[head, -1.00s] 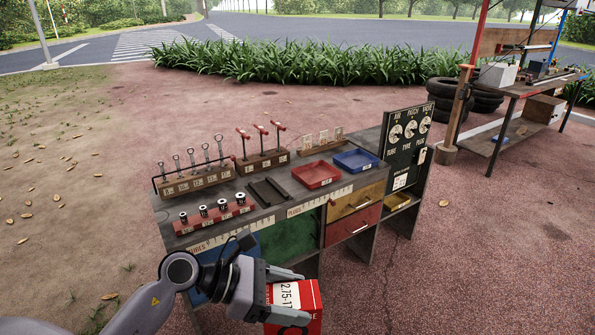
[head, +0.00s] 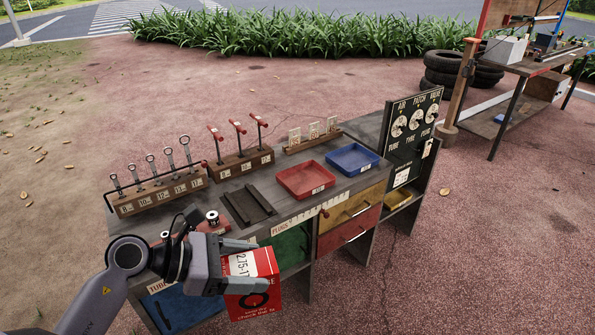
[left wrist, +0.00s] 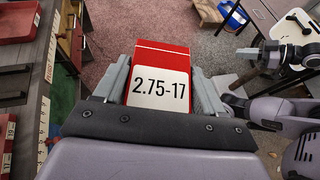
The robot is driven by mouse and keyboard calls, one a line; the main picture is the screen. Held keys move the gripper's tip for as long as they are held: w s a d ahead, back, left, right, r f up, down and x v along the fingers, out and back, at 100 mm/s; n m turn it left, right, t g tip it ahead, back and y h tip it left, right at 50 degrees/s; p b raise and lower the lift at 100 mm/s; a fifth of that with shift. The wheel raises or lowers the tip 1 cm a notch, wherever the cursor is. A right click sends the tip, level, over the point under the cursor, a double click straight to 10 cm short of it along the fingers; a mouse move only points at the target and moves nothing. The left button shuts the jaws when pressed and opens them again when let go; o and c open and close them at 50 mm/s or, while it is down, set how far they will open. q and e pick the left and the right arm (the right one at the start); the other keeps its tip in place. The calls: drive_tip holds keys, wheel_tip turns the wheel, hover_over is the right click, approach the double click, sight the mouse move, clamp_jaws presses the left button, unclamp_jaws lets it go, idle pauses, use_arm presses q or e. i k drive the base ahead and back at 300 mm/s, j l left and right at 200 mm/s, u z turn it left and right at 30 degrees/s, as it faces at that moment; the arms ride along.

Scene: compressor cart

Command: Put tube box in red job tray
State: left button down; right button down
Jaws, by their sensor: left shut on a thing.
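The tube box (head: 253,292) is red with a white label reading 2.75-17. My left gripper (head: 243,264) is shut on it and holds it in front of the bench's near edge, at the left part. In the left wrist view the box (left wrist: 160,62) sits between the two fingers. The red job tray (head: 306,181) lies on the bench top, beyond the box and to its right, and looks empty. Its edge also shows in the left wrist view (left wrist: 18,20). My right gripper is not in the head view.
A blue tray (head: 353,159) is right of the red one. A dark slotted holder (head: 248,205) lies left of it. Racks of wrenches (head: 158,193) and red-handled tools (head: 240,163) stand along the back. An upright gauge board (head: 412,135) is at the right end.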

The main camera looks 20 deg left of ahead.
sight(306, 181)
drive_tip(key=i+j, duration=0.15)
drive_tip(key=i, duration=0.3)
drive_tip(key=i+j, duration=0.2)
drive_tip(key=i, duration=0.25)
drive_tip(key=i+j, duration=0.15)
drive_tip(key=i, duration=0.3)
drive_tip(key=j+u, duration=0.05)
